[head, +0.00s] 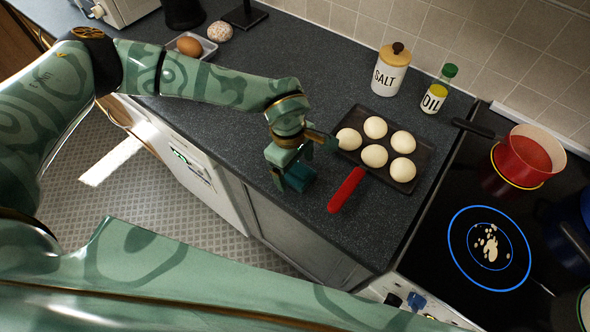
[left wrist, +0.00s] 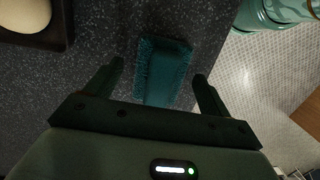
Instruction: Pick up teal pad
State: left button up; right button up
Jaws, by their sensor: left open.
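The teal pad (head: 302,176) lies on the dark speckled counter near its front edge, partly hidden by my left gripper (head: 287,181) in the head view. In the left wrist view the pad (left wrist: 163,65) is a rough-sided block lying beyond and between the two fingers. My left gripper (left wrist: 158,70) is open, with a finger to each side of the pad's near end and visible gaps. Whether the fingertips are down at the pad's height I cannot tell. My right gripper is not in view.
A red bar-shaped object (head: 346,190) lies right of the pad. Behind it is a dark tray (head: 424,153) of several pale round items. Salt jar (head: 390,72) and oil bottle (head: 437,92) stand at the back. A cooktop (head: 520,215) with a red pot (head: 524,158) is right.

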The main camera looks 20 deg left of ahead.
pick_arm(q)
jog(key=c, duration=1.1)
jog(key=shift+c, duration=0.2)
jog(key=shift+r, duration=0.1)
jog(key=shift+r, duration=0.25)
notch_tip(320, 180, up, 2)
jog(key=shift+r, duration=0.1)
jog(key=s+d+r, duration=0.3)
jog(key=s+r, duration=0.7)
jog(key=s, duration=0.3)
jog(key=shift+s+d, duration=0.25)
jog(key=shift+d, duration=0.15)
